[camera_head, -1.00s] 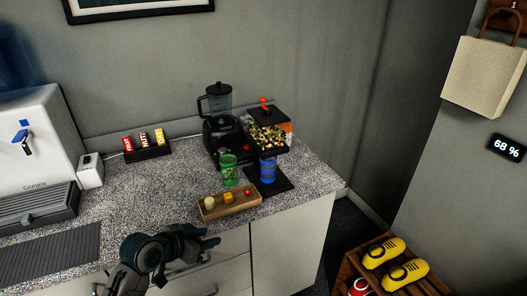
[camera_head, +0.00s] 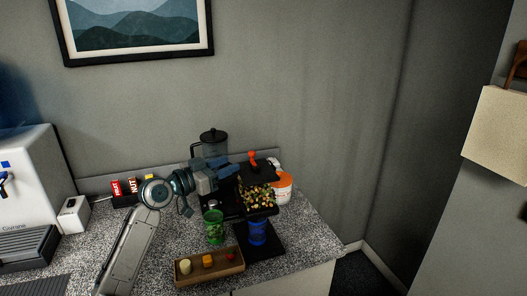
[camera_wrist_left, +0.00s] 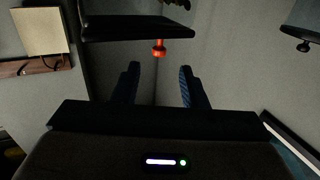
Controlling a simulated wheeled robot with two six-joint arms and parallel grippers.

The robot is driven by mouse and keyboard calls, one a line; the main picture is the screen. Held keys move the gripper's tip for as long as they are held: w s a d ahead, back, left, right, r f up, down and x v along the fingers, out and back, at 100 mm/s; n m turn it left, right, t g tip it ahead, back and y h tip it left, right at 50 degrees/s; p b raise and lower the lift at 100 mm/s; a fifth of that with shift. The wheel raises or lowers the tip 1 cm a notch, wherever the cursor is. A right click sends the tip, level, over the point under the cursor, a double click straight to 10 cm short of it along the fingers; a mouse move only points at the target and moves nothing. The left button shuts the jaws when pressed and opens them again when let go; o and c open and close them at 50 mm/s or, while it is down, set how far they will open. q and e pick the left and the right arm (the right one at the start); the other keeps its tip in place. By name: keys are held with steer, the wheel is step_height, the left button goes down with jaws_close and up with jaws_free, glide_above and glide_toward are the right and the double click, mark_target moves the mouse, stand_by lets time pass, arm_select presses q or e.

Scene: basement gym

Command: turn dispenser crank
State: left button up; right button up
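The dispenser (camera_head: 258,175) stands on the counter, with a black top and a clear hopper of mixed pieces. Its orange crank (camera_head: 252,157) rises from the top. My left gripper (camera_head: 230,165) is level with the dispenser's top, just left of the crank. In the left wrist view the two fingers (camera_wrist_left: 157,86) are apart with nothing between them. The orange crank (camera_wrist_left: 158,47) shows beyond the fingertips, roughly in line with the gap, below the dark dispenser top in that picture. A blue cup (camera_head: 257,231) stands under the dispenser. My right gripper is not in view.
A blender (camera_head: 212,143) stands behind my left gripper, partly hidden. A green cup (camera_head: 214,226) and a wooden tray (camera_head: 222,273) are in front. A white-orange tub (camera_head: 283,187) is right of the dispenser. A coffee machine (camera_head: 25,190) stands at the left.

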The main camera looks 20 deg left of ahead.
mark_target(252, 152)
arm_select(q)
steer(key=p+x, duration=0.2)
steer(key=x, duration=0.2)
steer(key=p+x, duration=0.1)
steer(key=x, duration=0.3)
steer(key=shift+r+p, duration=0.25)
steer(key=shift+p, duration=0.1)
steer(key=shift+w+d, duration=0.3)
steer(key=shift+w, duration=0.1)
steer(key=shift+w+d+f, duration=0.15)
steer(key=shift+w, duration=0.1)
jaws_close()
